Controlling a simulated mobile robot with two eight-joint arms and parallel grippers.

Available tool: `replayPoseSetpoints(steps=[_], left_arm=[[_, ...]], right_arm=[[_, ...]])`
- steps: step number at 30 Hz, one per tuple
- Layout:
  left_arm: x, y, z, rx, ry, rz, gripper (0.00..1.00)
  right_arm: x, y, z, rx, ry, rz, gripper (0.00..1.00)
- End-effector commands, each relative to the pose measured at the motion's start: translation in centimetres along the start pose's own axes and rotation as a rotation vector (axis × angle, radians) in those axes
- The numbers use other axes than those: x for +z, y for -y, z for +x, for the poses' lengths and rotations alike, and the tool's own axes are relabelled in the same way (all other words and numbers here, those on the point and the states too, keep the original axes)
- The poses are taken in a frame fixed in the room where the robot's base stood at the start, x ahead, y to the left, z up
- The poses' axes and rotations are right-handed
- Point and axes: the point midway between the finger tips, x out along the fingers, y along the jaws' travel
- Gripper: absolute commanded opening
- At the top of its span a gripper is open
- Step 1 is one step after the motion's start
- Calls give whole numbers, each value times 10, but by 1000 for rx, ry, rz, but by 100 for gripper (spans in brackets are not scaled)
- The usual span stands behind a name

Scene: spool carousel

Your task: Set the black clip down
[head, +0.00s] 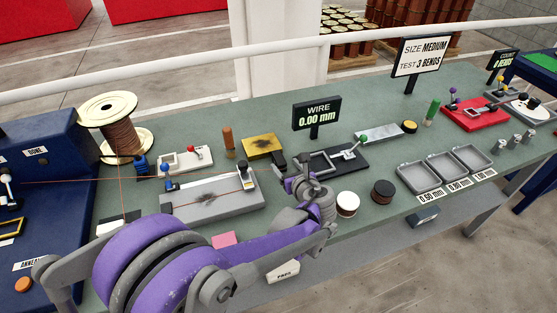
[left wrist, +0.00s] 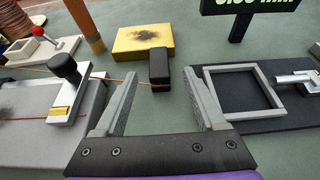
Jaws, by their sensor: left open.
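The black clip (left wrist: 159,67) is a small dark block in front of the yellow pad, between and slightly beyond my left fingertips in the left wrist view. A thin copper-orange wire runs from the left to its side. In the head view the clip (head: 278,160) shows beside the yellow pad's right end. My left gripper (left wrist: 160,88) is open, with a finger on either side below the clip and no visible contact. In the head view the left gripper (head: 284,174) is partly hidden by its own wrist. My right gripper is not in view.
The yellow pad (left wrist: 142,38) with a dark stain lies behind the clip. A grey block with a black-knobbed clamp (head: 210,202) is to the left, a dark framed fixture (head: 350,164) to the right. The wire gauge sign (head: 317,113) stands behind. A spool (head: 115,125) stands far left.

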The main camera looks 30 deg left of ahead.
Motion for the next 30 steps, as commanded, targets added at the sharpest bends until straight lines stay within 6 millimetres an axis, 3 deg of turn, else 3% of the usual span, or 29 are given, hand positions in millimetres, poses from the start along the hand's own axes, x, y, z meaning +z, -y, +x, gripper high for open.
replayPoseSetpoints(steps=[7,15,24,30], left_arm=[[0,-1,22,2,0,-2,72],[-1,-2,60,2,0,-2,72],[-2,-1,65,0,0,0,72],[-2,-1,65,0,0,0,38]], right_arm=[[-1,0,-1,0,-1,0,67],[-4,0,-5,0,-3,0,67],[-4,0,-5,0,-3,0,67],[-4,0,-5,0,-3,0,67]])
